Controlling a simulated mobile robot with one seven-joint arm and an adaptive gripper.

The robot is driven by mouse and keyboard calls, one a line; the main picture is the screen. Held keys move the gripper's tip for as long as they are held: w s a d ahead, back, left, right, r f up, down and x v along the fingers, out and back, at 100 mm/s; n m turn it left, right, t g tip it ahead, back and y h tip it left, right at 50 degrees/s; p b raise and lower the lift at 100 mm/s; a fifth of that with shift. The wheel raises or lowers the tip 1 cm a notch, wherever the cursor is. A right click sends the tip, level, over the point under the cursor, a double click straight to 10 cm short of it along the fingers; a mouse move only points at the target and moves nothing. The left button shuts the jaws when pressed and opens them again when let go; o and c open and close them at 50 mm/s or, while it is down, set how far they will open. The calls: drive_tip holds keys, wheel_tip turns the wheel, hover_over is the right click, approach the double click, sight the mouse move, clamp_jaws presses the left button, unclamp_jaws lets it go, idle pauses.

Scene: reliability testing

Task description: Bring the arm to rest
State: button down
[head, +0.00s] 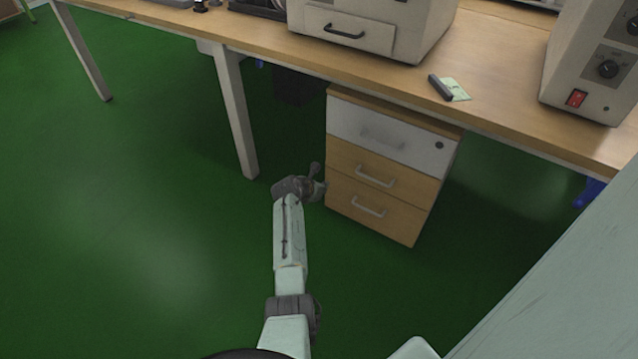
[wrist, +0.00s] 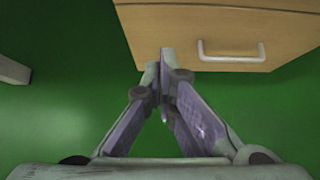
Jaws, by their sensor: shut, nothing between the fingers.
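My arm reaches out low over the green floor in the head view. My gripper (head: 319,189) is at its far end, close to the left side of the drawer cabinet (head: 385,159) under the bench. In the wrist view my gripper (wrist: 163,68) is shut and empty, its two fingers drawn together at the tips. The tips overlap the lower left part of a wooden drawer front (wrist: 218,38) in that view. I cannot tell whether they touch it.
A wooden bench (head: 495,75) runs across the back, with a pale leg (head: 236,115) left of the cabinet. Machines and a dark marker-like object (head: 440,87) stand or lie on it. A pale panel (head: 570,285) fills the lower right. The floor at left is clear.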

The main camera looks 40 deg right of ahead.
drive_tip(key=shift+v, duration=1.5)
drive_tip(key=shift+f, duration=0.1)
